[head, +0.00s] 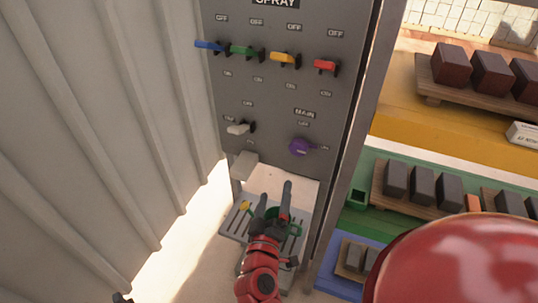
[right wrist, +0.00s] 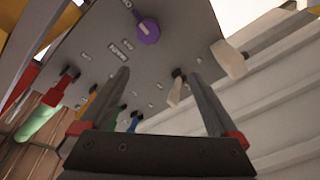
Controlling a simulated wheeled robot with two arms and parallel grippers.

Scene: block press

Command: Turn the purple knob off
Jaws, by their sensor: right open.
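The purple knob (head: 300,147) is on the grey control panel (head: 280,100), under the MAIN label. Its pointer side faces right, toward the ON mark, and OFF is printed above it. The knob also shows at the top of the right wrist view (right wrist: 147,31). My right gripper (head: 275,197) is open and empty, below the knob and apart from it. In the right wrist view its two fingers (right wrist: 157,76) are spread toward the panel with nothing between them. A small dark tip at the bottom left edge may be my left gripper (head: 122,298); its jaws cannot be made out.
Blue (head: 210,45), green (head: 246,51), yellow (head: 284,59) and red (head: 325,65) levers stick out above. A white lever (head: 239,128) sits left of the knob. A slotted tray (head: 234,222) lies below. A corrugated wall is left; shelves with dark blocks (head: 450,190) are right.

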